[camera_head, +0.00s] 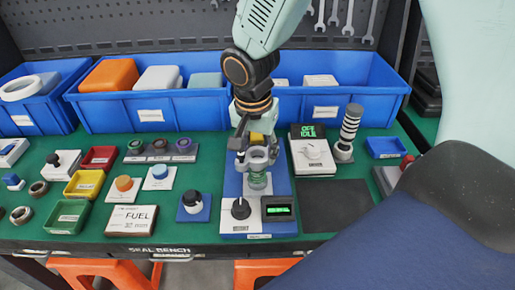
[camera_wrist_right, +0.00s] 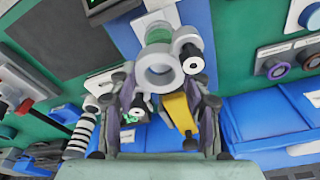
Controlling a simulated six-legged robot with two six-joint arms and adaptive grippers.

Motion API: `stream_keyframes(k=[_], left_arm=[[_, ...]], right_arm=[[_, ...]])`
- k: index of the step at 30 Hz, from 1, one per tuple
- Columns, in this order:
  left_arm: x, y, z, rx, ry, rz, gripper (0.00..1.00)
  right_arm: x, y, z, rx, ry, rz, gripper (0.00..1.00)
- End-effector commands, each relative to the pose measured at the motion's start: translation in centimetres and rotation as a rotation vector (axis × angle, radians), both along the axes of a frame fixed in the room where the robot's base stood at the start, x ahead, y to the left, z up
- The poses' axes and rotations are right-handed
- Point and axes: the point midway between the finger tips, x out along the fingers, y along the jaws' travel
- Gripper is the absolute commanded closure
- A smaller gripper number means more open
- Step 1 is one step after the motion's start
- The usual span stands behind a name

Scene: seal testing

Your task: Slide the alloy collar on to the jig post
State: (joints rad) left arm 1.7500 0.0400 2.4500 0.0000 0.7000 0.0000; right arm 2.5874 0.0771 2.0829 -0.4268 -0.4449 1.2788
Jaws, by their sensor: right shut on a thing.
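The alloy collar (camera_head: 258,163) is a grey ring in the head view, over the blue jig base (camera_head: 229,185). My right gripper (camera_head: 256,148) points down and is shut on the collar. A green, coil-like upright part (camera_head: 258,181) shows directly below the collar. The jig post's top is hidden, and I cannot tell whether the collar is around it or just above it. The collar (camera_wrist_right: 160,87) also shows in the right wrist view, beyond the fingers of my right gripper (camera_wrist_right: 160,105). My left gripper is not in view.
A black knob (camera_head: 241,208) and a green-lit display (camera_head: 279,210) sit at the jig's front. A striped post (camera_head: 348,132) and a white panel (camera_head: 313,157) stand right. Small trays and parts fill the left. Blue bins (camera_head: 151,114) line the back. A dark mat (camera_head: 335,205) is bare.

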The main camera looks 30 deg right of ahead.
Motion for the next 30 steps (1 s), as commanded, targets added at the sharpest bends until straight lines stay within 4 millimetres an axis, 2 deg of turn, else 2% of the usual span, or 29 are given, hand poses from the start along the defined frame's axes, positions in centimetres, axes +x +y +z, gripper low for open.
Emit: stream_keyframes(k=[26, 27, 30], left_arm=[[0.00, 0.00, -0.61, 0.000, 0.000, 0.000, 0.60], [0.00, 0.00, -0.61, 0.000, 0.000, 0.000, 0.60], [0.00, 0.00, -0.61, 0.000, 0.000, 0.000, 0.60]], right_arm=[[0.04, -0.01, -0.74, 0.000, -0.001, 0.000, 0.88], [0.04, -0.01, -0.74, 0.000, -0.001, 0.000, 0.50], [0.03, -0.01, -0.74, 0.000, -0.001, 0.000, 0.42]])
